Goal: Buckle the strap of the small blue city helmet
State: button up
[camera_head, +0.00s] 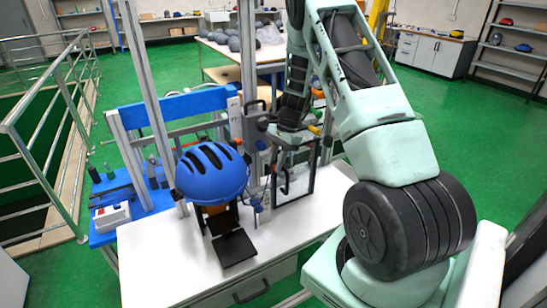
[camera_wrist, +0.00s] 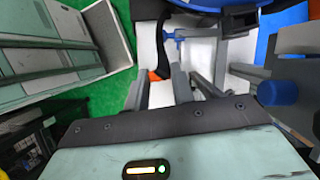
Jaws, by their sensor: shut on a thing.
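The blue helmet (camera_head: 212,172), with dark vents, sits upright on a stand on the white table. In the wrist view its blue shell (camera_wrist: 210,4) shows at the top edge. A black strap (camera_wrist: 163,45) hangs from it toward my gripper (camera_wrist: 161,76). The grey fingers are shut on what looks like the strap's lower end. A small blue piece (camera_wrist: 178,36) shows beside the strap; I cannot tell whether it is a buckle half. The fingertips hide most of the held part, and any joined buckle is not visible.
The helmet stands on a black stand (camera_head: 234,247) on the white table (camera_head: 160,262). Metal uprights (camera_head: 148,85) rise close behind it. A blue bench (camera_head: 102,238) with tools is at left. The table's front left is clear.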

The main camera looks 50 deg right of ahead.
jog(key=shift+s+a+f+b, duration=1.3)
jog(key=shift+a+b, duration=0.55)
jog(key=shift+a, duration=3.6)
jog(key=shift+s+a+f+b, duration=0.95)
jog(key=shift+a+f+b, duration=0.75)
jog(key=shift+a, duration=3.7)
jog(key=shift+w+a+r+p, duration=1.2)
jog(key=shift+w+a+p, duration=1.4)
jog(key=shift+a, duration=3.35)
jog(key=shift+w+d+r+p, duration=0.8)
jog(key=shift+w+r+p, duration=0.8)
jog(key=shift+w, duration=0.65)
jog(key=shift+w+d+r+p, duration=0.8)
jog(key=shift+w+r+p, duration=0.45)
jog(key=shift+w+p, duration=0.8)
jog(key=shift+w+d+r+p, duration=0.8)
jog(key=shift+w+r+p, duration=0.7)
jog(key=shift+w, duration=0.9)
jog(key=shift+f, duration=0.4)
